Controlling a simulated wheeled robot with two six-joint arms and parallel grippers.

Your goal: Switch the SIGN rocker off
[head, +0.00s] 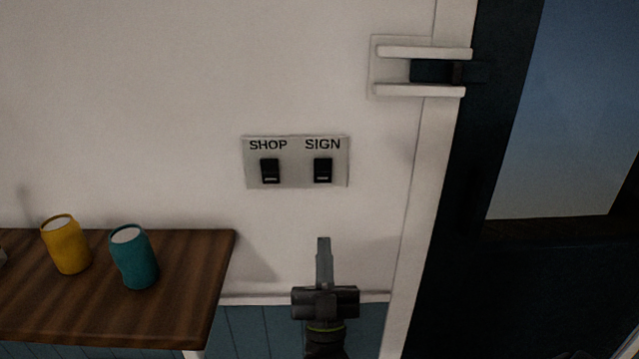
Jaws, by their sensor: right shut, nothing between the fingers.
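The SIGN rocker (323,170) is a small black switch on the right half of a pale grey wall plate (297,180), under the printed word SIGN. A similar SHOP rocker (270,171) sits to its left on the same plate. Both rockers show a lighter strip near the lower edge. My right gripper (323,242) is shut and empty, pointing up the picture below the plate. Its tip appears below the SIGN rocker and apart from it. My left gripper is not in view.
A dark wooden shelf (190,290) at the left holds a yellow cup (66,245) and a teal cup (134,257). A white bracket (420,52) juts out at the upper right beside a dark door (505,120). The wall around the switch plate is clear.

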